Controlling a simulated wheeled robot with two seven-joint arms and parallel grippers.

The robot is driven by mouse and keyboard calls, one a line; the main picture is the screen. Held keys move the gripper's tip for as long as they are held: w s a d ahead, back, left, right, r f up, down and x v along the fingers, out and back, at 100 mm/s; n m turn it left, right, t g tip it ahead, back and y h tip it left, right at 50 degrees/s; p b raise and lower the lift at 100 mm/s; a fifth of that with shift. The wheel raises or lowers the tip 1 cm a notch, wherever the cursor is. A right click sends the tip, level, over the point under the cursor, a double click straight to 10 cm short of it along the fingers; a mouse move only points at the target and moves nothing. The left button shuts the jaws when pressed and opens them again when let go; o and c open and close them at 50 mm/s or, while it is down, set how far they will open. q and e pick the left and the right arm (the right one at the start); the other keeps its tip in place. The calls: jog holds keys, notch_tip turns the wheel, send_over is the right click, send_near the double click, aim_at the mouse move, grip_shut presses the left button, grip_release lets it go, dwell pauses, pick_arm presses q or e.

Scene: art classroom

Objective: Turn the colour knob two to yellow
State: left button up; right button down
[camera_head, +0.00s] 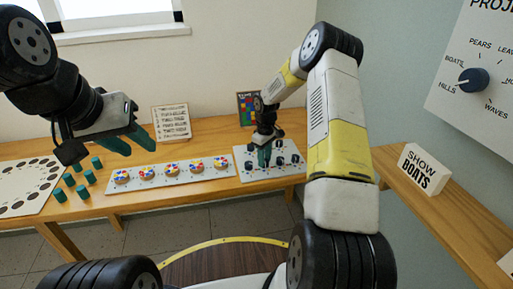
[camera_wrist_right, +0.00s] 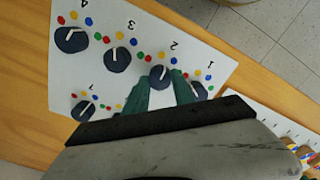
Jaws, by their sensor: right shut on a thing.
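The white knob panel (camera_head: 241,172) lies on the wooden table. In the right wrist view, the panel (camera_wrist_right: 155,30) carries dark round knobs with white pointer lines and coloured dots. Colour knob two (camera_wrist_right: 159,78) is below the printed 2, and its pointer line slants up the picture. My right gripper (camera_head: 264,158) is down at the panel. In the right wrist view its green fingers (camera_wrist_right: 164,80) are shut on knob two, one on each side. Which colour the pointer meets is too small to tell. My left gripper (camera_head: 137,147) is open, empty and raised above the table.
Knob one (camera_wrist_right: 199,91) and knob three (camera_wrist_right: 117,60) sit close on either side. A strip with several coloured discs (camera_head: 178,174) and several green pegs (camera_head: 83,192) lie to the left. A "SHOW BOATS" sign (camera_head: 426,169) stands on the right ledge, below a wall dial (camera_head: 473,80).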

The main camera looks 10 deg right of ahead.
jog(key=shift+n, duration=1.9)
jog(key=c, duration=1.1)
grip_release()
jog(key=shift+o, duration=0.2)
jog(key=shift+r, duration=3.9)
